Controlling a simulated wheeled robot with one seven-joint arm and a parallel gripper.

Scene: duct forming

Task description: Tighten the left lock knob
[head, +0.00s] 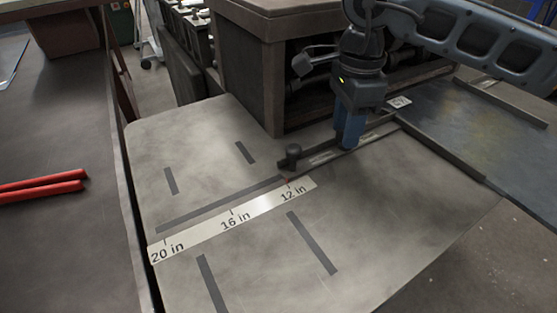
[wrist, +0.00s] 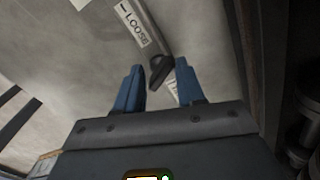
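A dark lock knob (head: 291,155) stands upright on the near-left end of a dark fence bar (head: 365,137), beside the 12 in mark in the head view. My gripper (head: 350,142) points down over the bar, to the right of that knob. In the wrist view my two blue fingers are apart, with a dark lever-like knob (wrist: 160,70) showing between their tips. A narrow gap shows on each side of it. I cannot tell whether this is the same knob.
A white scale strip (head: 230,221) marked 20, 16 and 12 in lies on the grey table (head: 385,220). A brown cabinet (head: 255,75) stands close behind my gripper. A metal sheet (head: 480,110) lies to the right. Red bars (head: 45,186) lie on the left bench.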

